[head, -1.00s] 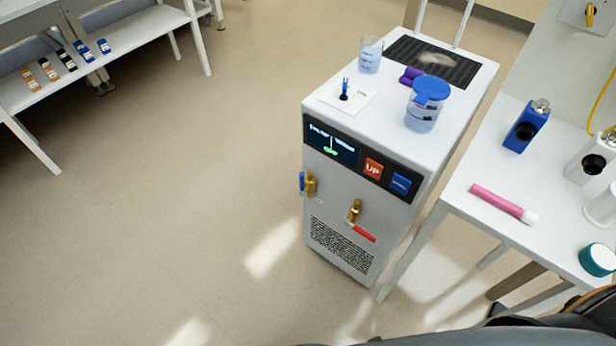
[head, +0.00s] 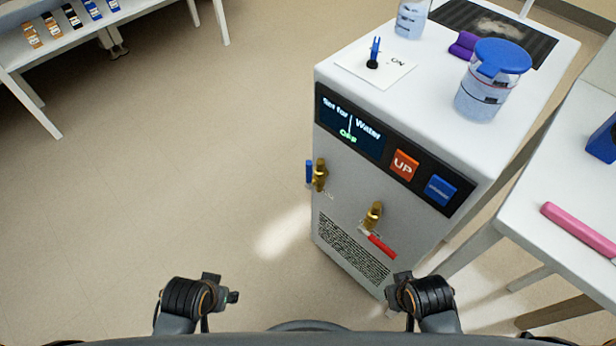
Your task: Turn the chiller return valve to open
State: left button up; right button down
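The chiller (head: 330,220) is a white cabinet right of centre. On its front, a brass valve with an upright blue handle (head: 309,173) sits at the left edge. Lower and to the right is a brass valve with a red handle (head: 381,246), which slopes down to the right, crosswise to its body. I cannot read which one is the return valve. My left gripper (head: 233,297) and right gripper (head: 392,293) are at the bottom, mostly hidden by my wrists, apart from both valves. Whether they are open cannot be told.
The chiller's front has a display (head: 351,130), an orange UP button (head: 404,165) and a blue button (head: 440,190). A blue-lidded jar (head: 484,98) stands on top. A white table (head: 560,190) is close on the right. The floor in front and left is clear.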

aim_at(377, 243)
jog(key=k+l+z, duration=0.1)
jog(key=z, duration=0.4)
jog(key=j+z, duration=0.35)
jog(key=k, duration=0.05)
